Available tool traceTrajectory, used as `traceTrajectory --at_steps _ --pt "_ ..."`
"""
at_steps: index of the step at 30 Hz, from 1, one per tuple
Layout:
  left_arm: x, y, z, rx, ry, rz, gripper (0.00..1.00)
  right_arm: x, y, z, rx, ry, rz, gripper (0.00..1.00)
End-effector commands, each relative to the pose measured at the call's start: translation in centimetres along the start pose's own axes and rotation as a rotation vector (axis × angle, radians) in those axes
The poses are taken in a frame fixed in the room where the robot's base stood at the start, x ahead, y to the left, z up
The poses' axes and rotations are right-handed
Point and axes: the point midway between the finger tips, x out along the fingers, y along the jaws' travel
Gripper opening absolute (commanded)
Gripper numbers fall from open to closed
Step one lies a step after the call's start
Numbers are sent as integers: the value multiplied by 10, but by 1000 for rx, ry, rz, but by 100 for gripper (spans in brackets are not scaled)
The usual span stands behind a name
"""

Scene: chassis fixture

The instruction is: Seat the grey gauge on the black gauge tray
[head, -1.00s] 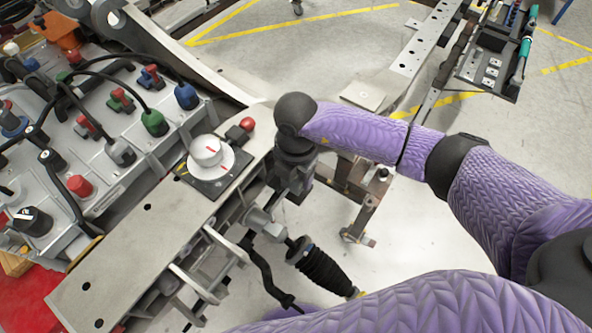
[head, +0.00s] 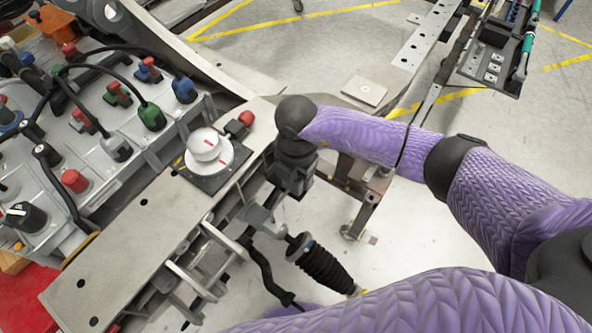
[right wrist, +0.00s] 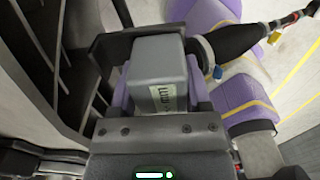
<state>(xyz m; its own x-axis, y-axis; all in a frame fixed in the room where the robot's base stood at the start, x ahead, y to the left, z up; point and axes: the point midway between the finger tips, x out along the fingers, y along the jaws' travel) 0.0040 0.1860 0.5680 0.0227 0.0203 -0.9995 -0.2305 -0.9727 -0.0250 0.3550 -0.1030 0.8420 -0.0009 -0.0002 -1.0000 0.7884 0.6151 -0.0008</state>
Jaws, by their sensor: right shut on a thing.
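The grey gauge (right wrist: 158,75) is a box with rounded edges and a pale printed label, seen close up in the right wrist view. My right gripper (right wrist: 160,98) is shut on it, with a finger on each side. A black angular part, which looks like the black gauge tray (right wrist: 108,50), shows just beyond and to the left of the gauge; whether they touch I cannot tell. In the head view my right gripper (head: 292,172) points down beside the metal rail, and the gauge and tray cannot be made out clearly there. My left gripper is out of view.
A white round dial (head: 207,148) on a dark plate and a red knob (head: 240,123) stand on the rail (head: 120,245) close left of the gripper. A black ribbed damper (head: 322,265) hangs below. A panel of coloured connectors (head: 110,110) fills the left.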

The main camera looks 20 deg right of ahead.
Motion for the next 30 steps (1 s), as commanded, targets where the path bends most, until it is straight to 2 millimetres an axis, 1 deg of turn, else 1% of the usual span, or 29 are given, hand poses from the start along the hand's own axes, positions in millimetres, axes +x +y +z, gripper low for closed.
traceTrajectory --at_steps 3,13,14,15,17,18,19,30 --pt "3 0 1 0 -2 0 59 4 0 0 0 0 1 0" --pt "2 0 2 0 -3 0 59 3 0 0 0 0 2 0" --pt "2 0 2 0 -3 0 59 3 0 0 0 0 2 64" --pt "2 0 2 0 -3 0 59 3 0 0 0 0 2 72" --pt "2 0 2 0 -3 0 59 3 0 0 0 0 2 85" --pt "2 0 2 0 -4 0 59 3 0 0 0 0 2 93" --pt "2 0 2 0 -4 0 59 3 0 0 0 0 1 100" --pt "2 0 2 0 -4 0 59 4 0 0 0 0 -1 100"
